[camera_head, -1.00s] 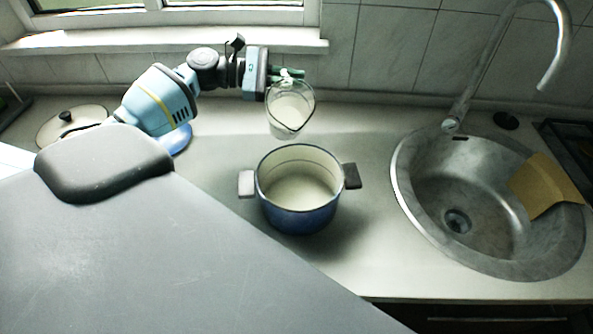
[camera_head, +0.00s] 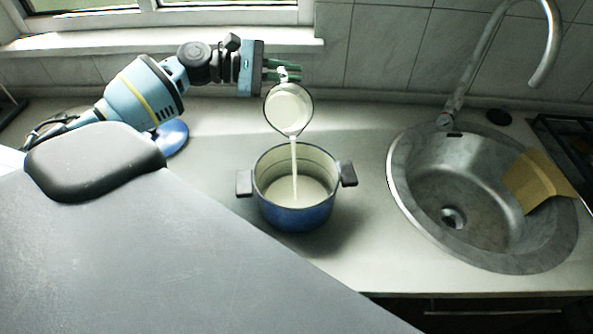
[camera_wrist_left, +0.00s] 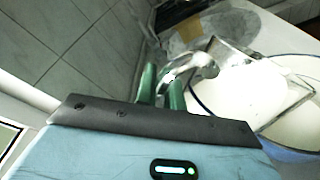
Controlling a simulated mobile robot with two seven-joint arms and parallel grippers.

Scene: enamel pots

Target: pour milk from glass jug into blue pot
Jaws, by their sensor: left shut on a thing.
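The glass jug (camera_head: 289,108) is tilted forward above the blue pot in the head view, and a thin white stream of milk (camera_head: 294,165) falls from its lip into the pot. The blue pot (camera_head: 297,215) stands upright on the counter with its cream inside showing and pale milk at the bottom. My left gripper (camera_head: 284,72) is shut on the jug's handle, behind and above the pot. In the left wrist view the green fingers (camera_wrist_left: 161,92) close on the clear handle, and the jug (camera_wrist_left: 240,88) shows beyond them. My right gripper is not in view.
A round steel sink (camera_head: 485,200) with a tap (camera_head: 470,80) and a tan cloth (camera_head: 538,181) lies to the right of the pot. A blue round thing (camera_head: 171,137) lies behind my left arm. Counter between pot and sink is clear.

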